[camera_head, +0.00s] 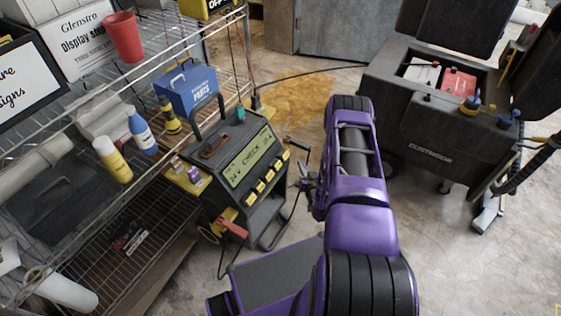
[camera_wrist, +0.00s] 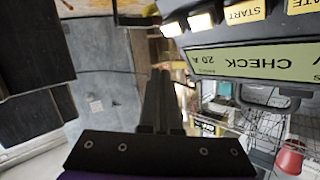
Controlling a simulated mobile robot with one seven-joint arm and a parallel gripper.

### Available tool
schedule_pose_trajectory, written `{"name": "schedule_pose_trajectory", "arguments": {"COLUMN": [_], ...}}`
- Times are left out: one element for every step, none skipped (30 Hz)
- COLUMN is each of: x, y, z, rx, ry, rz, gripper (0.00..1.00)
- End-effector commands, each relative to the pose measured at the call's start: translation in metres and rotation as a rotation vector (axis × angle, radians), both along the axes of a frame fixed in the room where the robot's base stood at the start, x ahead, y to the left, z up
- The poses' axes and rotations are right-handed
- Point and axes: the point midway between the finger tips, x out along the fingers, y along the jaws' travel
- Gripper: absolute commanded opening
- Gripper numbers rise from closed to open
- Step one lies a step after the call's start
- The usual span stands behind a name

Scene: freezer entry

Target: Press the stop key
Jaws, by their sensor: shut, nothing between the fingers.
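The charger (camera_head: 235,165) stands beside the shelf, with a display reading "24 V CHECK" and a row of yellow keys (camera_head: 259,187) along its front edge. In the wrist view its panel is upside down at the top right, with the display (camera_wrist: 255,60) and the key labelled START (camera_wrist: 243,13). Two lit keys (camera_wrist: 201,20) lie left of START; their labels are not readable, so I cannot tell which is stop. My gripper (camera_head: 288,141) is shut and empty, just right of the panel's right end. In the wrist view its fingers (camera_wrist: 160,75) appear apart from the keys.
A wire shelf (camera_head: 110,225) with bottles, boxes and a red cup (camera_head: 123,37) stands left. A black floor machine (camera_head: 430,110) stands right. Cables run near the charger. Open concrete floor lies behind it.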

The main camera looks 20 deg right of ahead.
Motion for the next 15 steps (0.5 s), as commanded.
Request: {"name": "schedule_pose_trajectory", "arguments": {"x": [-0.0043, -0.0055, -0.0067, -0.0071, -0.0074, -0.0073, -0.0072, -0.0071, -0.0070, -0.0070, -0.0070, -0.0068, -0.0065, -0.0061, -0.0051], "y": [-0.0013, -0.0014, -0.0016, -0.0016, -0.0016, -0.0016, -0.0016, -0.0016, -0.0016, -0.0016, -0.0015, -0.0016, -0.0013, -0.0010, -0.0002], "z": [-0.0030, -0.0037, -0.0045, -0.0049, -0.0050, -0.0050, -0.0049, -0.0049, -0.0048, -0.0048, -0.0048, -0.0048, -0.0052, -0.0056, -0.0067], "rx": [0.011, 0.015, 0.018, 0.019, 0.019, 0.020, 0.019, 0.019, 0.019, 0.018, 0.018, 0.018, 0.018, 0.018, 0.018], "ry": [-0.004, -0.006, -0.006, -0.007, -0.007, -0.007, -0.007, -0.007, -0.007, -0.006, -0.006, -0.006, -0.006, -0.006, -0.007], "rz": [-0.015, -0.020, -0.024, -0.025, -0.026, -0.025, -0.025, -0.025, -0.025, -0.024, -0.024, -0.024, -0.024, -0.024, -0.023], "gripper": [0.00, 0.00, 0.00, 0.00, 0.00, 0.00, 0.00, 0.00, 0.00, 0.00, 0.00, 0.00, 0.00, 0.00, 0.00]}}
